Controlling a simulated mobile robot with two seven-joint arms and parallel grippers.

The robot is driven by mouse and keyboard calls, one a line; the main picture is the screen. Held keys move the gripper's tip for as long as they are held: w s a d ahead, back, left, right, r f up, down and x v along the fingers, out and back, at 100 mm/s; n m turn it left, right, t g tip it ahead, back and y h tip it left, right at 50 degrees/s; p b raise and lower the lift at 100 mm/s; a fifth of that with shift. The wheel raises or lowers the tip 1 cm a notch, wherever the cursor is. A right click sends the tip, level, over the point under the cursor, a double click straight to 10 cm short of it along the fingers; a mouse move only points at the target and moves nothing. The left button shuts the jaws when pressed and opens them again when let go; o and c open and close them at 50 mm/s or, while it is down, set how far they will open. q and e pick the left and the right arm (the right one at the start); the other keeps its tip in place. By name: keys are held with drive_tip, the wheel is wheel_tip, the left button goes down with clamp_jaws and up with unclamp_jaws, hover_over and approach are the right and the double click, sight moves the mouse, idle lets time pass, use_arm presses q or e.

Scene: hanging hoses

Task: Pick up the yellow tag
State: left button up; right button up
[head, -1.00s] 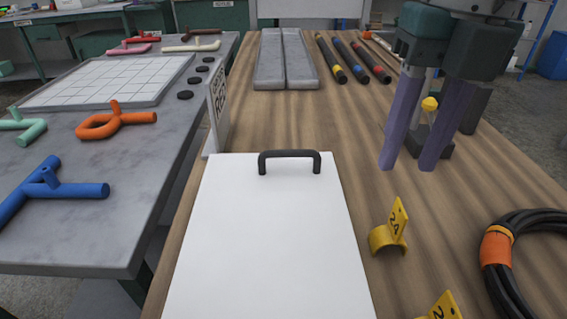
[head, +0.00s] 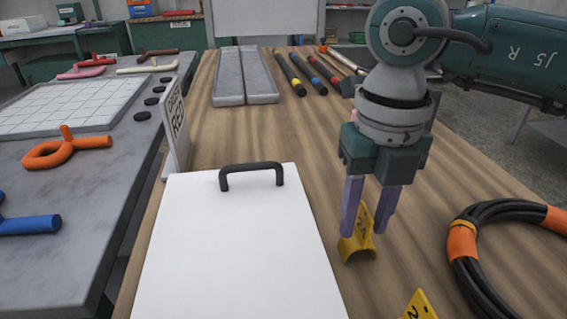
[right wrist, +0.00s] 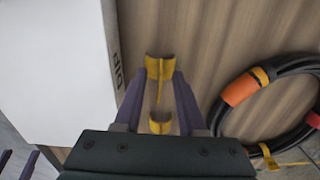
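The yellow tag (head: 358,243) stands on the wooden table right of the white board. It has a curved base and an upright numbered plate. My right gripper (head: 366,232) is open, pointing down over the tag, with its purple fingers on either side of the plate. In the right wrist view the tag (right wrist: 160,66) lies between and at the fingertips, its plate nearly edge-on; no grip on it shows. A second yellow tag (head: 420,306) stands nearer me. My left gripper (right wrist: 15,158) shows only at the lower left corner of the right wrist view, its fingers apart.
A black hose coil (head: 478,278) with orange bands lies right of the tag. The white board (head: 232,245) with a black handle (head: 251,174) lies left. A small sign (head: 177,130) stands behind it. Grey slabs (head: 244,78) and dark rods lie farther back.

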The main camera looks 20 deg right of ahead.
drive_tip(key=shift+c, duration=0.2)
clamp_jaws()
drive_tip(key=shift+r, duration=0.1)
idle(0.4)
use_arm(q)
wheel_tip(320, 180, up, 3)
drive_tip(key=p, duration=0.3)
drive_tip(key=shift+r, duration=0.2)
use_arm(e)
wheel_tip(320, 180, up, 20)
idle(1.9)
